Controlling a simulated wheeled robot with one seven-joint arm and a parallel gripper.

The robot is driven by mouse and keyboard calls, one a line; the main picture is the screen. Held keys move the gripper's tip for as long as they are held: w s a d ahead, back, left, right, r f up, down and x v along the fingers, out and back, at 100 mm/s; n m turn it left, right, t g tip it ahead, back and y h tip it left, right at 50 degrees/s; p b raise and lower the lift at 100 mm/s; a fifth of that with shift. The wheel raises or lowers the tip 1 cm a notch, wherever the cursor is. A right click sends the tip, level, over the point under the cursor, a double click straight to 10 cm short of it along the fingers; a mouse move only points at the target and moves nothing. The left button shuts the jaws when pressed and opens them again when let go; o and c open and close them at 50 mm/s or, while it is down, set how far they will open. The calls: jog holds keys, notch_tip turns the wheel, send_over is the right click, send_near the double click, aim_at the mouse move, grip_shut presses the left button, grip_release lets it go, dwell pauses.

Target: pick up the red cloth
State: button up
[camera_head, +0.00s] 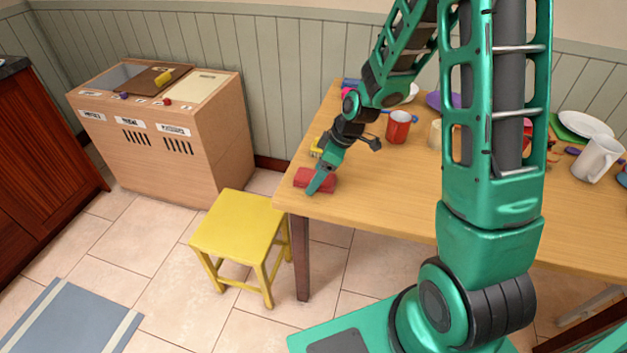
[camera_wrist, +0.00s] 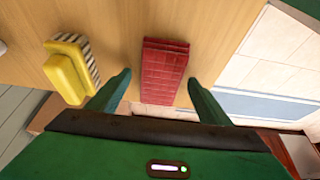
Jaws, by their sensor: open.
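The red cloth (camera_wrist: 165,72) is a folded block with a grid pattern, lying on the wooden table near its edge. In the wrist view it lies between and ahead of the two fingers of my gripper (camera_wrist: 158,92), which are spread apart with a gap on both sides. In the head view the red cloth (camera_head: 318,180) lies at the table's left corner, with my gripper (camera_head: 318,184) over it and hiding part of it. I cannot tell the exact height of the fingertips above the table.
A yellow brush (camera_wrist: 70,70) lies left of the cloth in the wrist view. A red mug (camera_head: 398,127) and more dishes stand farther along the table (camera_head: 385,205). A yellow stool (camera_head: 240,228) stands beside the table's left end. The floor lies beyond the table edge.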

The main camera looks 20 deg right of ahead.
jog(key=c, duration=1.1)
jog(key=shift+c, duration=0.2)
jog(key=shift+r, duration=0.1)
jog(key=shift+r, duration=0.5)
jog(key=r, duration=0.2)
jog(key=s+a+r, duration=0.1)
jog(key=shift+r, duration=0.35)
jog(key=s+a+r, duration=0.6)
jog(key=s, duration=0.2)
jog(key=shift+a, duration=0.25)
